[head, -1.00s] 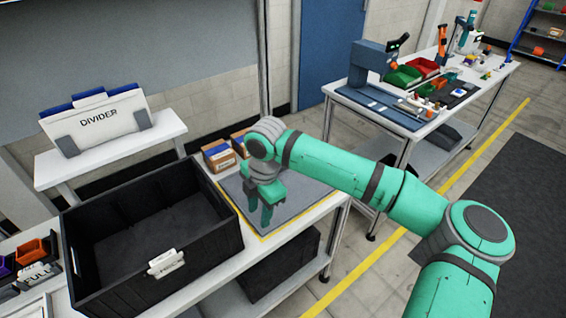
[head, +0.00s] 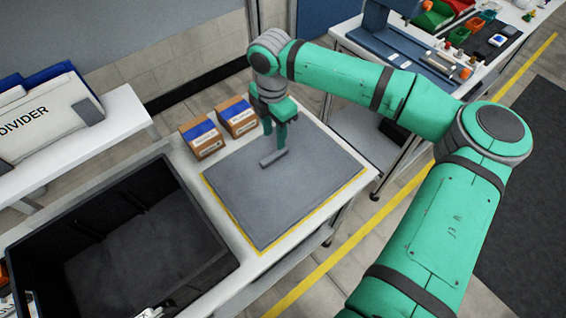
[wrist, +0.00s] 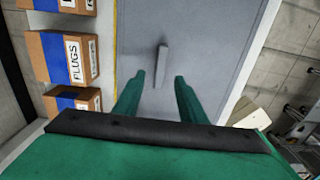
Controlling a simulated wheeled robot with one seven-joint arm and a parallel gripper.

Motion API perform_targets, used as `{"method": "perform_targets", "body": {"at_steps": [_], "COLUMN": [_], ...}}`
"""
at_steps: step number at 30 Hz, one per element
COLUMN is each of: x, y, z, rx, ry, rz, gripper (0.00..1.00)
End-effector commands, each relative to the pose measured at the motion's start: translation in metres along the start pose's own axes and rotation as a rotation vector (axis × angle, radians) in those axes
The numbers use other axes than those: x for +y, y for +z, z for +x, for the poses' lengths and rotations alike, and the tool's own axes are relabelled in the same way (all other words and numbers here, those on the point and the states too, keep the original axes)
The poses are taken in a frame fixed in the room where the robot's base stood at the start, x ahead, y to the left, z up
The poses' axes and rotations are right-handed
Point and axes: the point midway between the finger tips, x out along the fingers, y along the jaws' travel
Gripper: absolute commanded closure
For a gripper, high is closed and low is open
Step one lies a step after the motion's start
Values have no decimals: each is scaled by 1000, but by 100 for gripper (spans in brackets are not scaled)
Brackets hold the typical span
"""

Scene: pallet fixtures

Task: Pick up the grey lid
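The grey lid (head: 310,190) is a wide flat panel lying on the white table, inside a yellow border. A short raised grey bar handle (head: 273,158) stands on it; the handle also shows in the wrist view (wrist: 162,62). My gripper (head: 275,138) points down above the lid, close to the handle. In the wrist view its two green fingers (wrist: 159,80) are apart with nothing between them, and the handle appears just beyond the fingertips. I cannot tell the exact height of the fingertips above the lid.
Two cardboard boxes with blue labels (head: 202,138) stand at the lid's far left edge. A large open black crate (head: 215,275) is to the left on the same table. A divider (head: 45,118) rests on a white stand. Another workbench (head: 405,60) is at upper right.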

Motion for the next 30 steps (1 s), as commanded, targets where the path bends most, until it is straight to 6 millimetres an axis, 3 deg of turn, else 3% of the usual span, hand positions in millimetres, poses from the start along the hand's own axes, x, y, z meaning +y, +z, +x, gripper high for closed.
{"method": "perform_targets", "body": {"at_steps": [3,11,21,30], "x": [0,0,1,0], "y": [-1,-2,-7,-5], "z": [18,35,78,83], "rx": [-1,0,-1,-1], "ry": [-1,1,0,1], "rz": [-1,-2,-6,-2], "gripper": [62,62,62,62]}}
